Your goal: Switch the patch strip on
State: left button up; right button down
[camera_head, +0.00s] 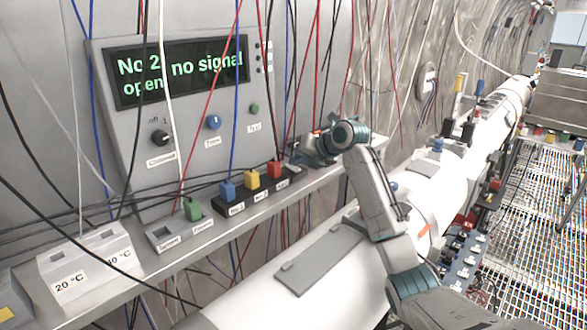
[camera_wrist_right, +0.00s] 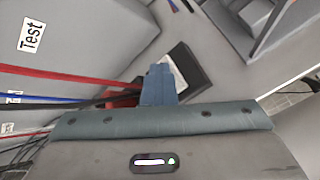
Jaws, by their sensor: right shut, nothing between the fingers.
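The black patch strip (camera_head: 261,200) lies on the grey shelf, with a blue plug (camera_head: 227,190), a yellow plug (camera_head: 252,180) and a red plug (camera_head: 274,169) standing in it. My right gripper (camera_head: 303,158) is at the strip's right end, just past the red plug. In the right wrist view, its shut, empty fingers (camera_wrist_right: 158,84) reach over the dark end of the strip (camera_wrist_right: 200,72). A pale piece there, perhaps the switch, is partly hidden by the fingers. I cannot tell whether they touch it. My left gripper is not in view.
The wall panel's display (camera_head: 180,70) reads "No 2: no signal" and "open". A green block (camera_head: 193,209) sits in a grey holder left of the strip. White temperature blocks (camera_head: 90,262) stand further left. Many cables hang across the shelf. A white pipe (camera_head: 340,270) runs below.

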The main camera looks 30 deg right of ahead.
aim_at(299, 170)
jog(key=shift+s+a+f, duration=0.1)
jog(key=shift+s+f, duration=0.05)
jog(key=shift+f, duration=0.6)
jog(key=shift+r, duration=0.45)
jog(key=shift+r+p, duration=0.75)
jog(key=shift+r, duration=0.1)
notch_tip(299, 170, up, 4)
jog(key=shift+s+p, duration=0.15)
jog(key=shift+p, duration=1)
jog(key=shift+d+f, duration=0.1)
jog(key=shift+d, duration=0.1)
